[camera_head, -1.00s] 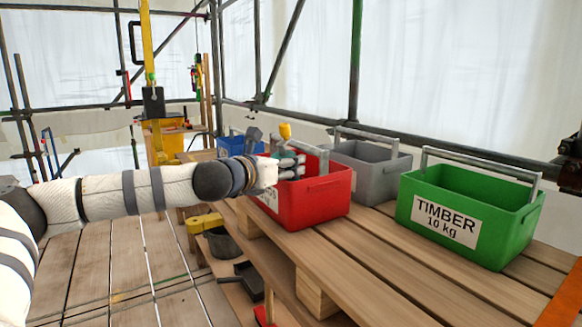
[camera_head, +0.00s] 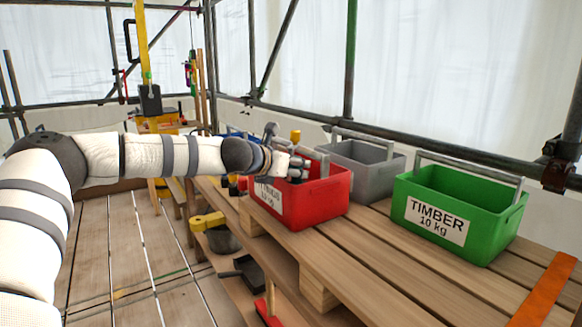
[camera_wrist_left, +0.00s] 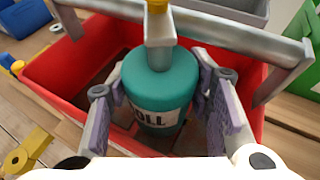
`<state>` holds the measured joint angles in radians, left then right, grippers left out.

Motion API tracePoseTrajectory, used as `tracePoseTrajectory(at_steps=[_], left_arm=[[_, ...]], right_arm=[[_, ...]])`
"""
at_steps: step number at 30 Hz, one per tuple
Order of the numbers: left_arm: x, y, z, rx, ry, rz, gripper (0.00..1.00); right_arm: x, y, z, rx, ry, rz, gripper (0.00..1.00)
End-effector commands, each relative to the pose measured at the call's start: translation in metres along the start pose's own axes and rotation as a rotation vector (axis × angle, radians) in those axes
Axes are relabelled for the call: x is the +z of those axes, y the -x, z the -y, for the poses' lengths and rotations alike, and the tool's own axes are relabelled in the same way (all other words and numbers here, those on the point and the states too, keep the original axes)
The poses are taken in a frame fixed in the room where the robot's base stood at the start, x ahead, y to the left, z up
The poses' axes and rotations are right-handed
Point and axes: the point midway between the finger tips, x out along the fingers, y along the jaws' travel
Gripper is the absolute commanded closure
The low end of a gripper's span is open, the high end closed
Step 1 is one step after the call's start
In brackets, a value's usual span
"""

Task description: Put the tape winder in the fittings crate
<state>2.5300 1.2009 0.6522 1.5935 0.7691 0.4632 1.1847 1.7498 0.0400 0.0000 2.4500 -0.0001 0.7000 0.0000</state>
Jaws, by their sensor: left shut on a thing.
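The tape winder is a teal drum (camera_wrist_left: 158,85) with a partly hidden label ending in "OLL", a grey arm and a yellow knob; the knob (camera_head: 295,136) also shows in the head view. My left gripper (camera_wrist_left: 163,100) is shut on the drum, one finger on each side. In the head view my left gripper (camera_head: 297,172) is over the red crate (camera_head: 315,203), near its handle. The red crate's label (camera_head: 268,196) is partly blurred but looks like "FITTINGS". In the wrist view the drum is over the red crate's opening (camera_wrist_left: 60,75). My right gripper is out of view.
A grey crate (camera_head: 368,182) stands behind the red one, a green "TIMBER" crate (camera_head: 465,211) to the right, and a blue crate (camera_wrist_left: 22,17) on the other side. A yellow tool (camera_head: 207,221) and a black tray (camera_head: 252,272) are below the bench. Bare planks (camera_head: 370,252) lie in front.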

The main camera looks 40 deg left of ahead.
Motion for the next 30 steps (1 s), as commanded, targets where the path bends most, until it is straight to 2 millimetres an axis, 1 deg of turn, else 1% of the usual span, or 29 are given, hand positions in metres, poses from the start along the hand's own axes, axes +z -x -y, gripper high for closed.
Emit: tracePoseTrajectory(at_steps=[1, 7, 8, 9, 10, 11, 19, 23, 24, 26, 28, 30], left_arm=[[-0.008, -0.003, 0.000, 0.001, -0.001, -0.011, 0.86], [-0.014, -0.005, 0.000, 0.002, -0.001, -0.015, 0.85], [-0.014, -0.005, -0.001, 0.002, -0.001, -0.016, 0.51], [-0.014, -0.005, -0.001, 0.003, -0.001, -0.015, 0.42], [-0.014, -0.005, -0.001, 0.002, -0.001, -0.015, 0.35], [-0.013, -0.005, -0.001, 0.002, -0.001, -0.015, 0.34], [-0.011, -0.004, -0.001, 0.002, -0.001, -0.010, 0.34], [0.002, 0.002, -0.001, 0.002, 0.000, -0.003, 0.34], [0.009, 0.006, -0.001, 0.003, 0.000, 0.002, 0.34], [0.011, 0.021, -0.002, 0.001, 0.005, 0.006, 0.34], [0.015, 0.041, -0.001, -0.002, 0.007, 0.015, 0.34], [0.009, 0.053, -0.002, 0.000, 0.009, 0.007, 0.34]], right_arm=[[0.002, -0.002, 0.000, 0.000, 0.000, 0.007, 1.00], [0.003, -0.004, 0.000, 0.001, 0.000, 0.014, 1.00], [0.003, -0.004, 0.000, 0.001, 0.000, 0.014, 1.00], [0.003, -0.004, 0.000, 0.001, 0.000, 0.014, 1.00], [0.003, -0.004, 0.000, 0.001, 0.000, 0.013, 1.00], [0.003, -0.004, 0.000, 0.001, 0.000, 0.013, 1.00], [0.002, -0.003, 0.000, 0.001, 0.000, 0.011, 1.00], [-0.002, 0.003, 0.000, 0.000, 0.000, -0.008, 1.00], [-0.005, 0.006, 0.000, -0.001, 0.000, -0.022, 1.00], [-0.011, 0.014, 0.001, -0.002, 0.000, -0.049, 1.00], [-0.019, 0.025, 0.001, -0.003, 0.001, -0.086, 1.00], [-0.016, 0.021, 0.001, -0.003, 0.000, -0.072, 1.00]])
